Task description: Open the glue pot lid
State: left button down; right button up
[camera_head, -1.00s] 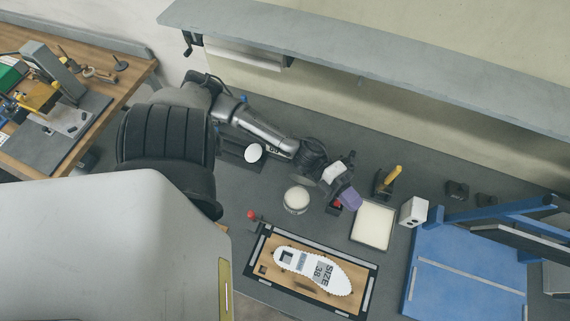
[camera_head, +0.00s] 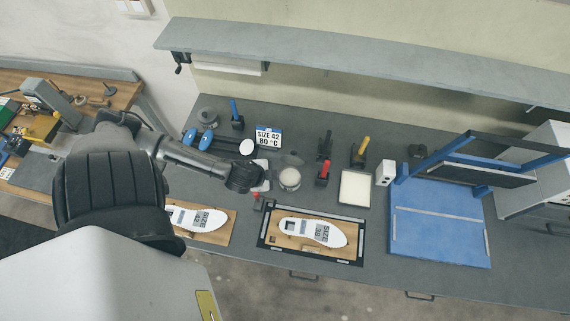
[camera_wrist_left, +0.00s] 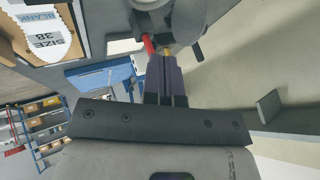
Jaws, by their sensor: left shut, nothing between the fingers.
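The glue pot appears to be the round pale pot (camera_head: 289,180) on the grey bench in the head view. Its top shows whitish, and a hazy grey shape (camera_head: 290,159) stands just behind it; I cannot tell for sure whether this is the raised lid. My left gripper (camera_head: 263,178) is just left of the pot, its fingers not clear there. In the left wrist view its purple fingers (camera_wrist_left: 166,62) are shut and empty. They point toward a grey round part with a red and a yellow piece, which I cannot identify. My right gripper is out of view.
A framed board (camera_head: 268,240) with a size 38 insole (camera_head: 312,231) lies in front of the pot. A white tray (camera_head: 355,188), red-handled (camera_head: 322,168) and yellow-handled (camera_head: 361,148) tools and a blue press (camera_head: 440,245) are to the right. A shelf (camera_head: 350,58) hangs above.

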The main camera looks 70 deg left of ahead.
pick_arm(q)
send_near(295, 163)
jog(key=d+f, duration=0.2)
jog(key=f, duration=0.1)
jog(key=shift+w+d+f, duration=0.2)
jog(key=shift+w+f, duration=0.05)
jog(key=shift+w+a+r+p, duration=0.15)
jog(key=shift+w+a+p, duration=0.15)
jog(key=shift+a, duration=0.3)
jog(key=shift+w+a+r+p, duration=0.15)
jog(key=shift+w+a, duration=0.3)
jog(key=shift+a, duration=0.2)
jog(key=shift+w+a, duration=0.2)
jog(key=shift+a, duration=0.1)
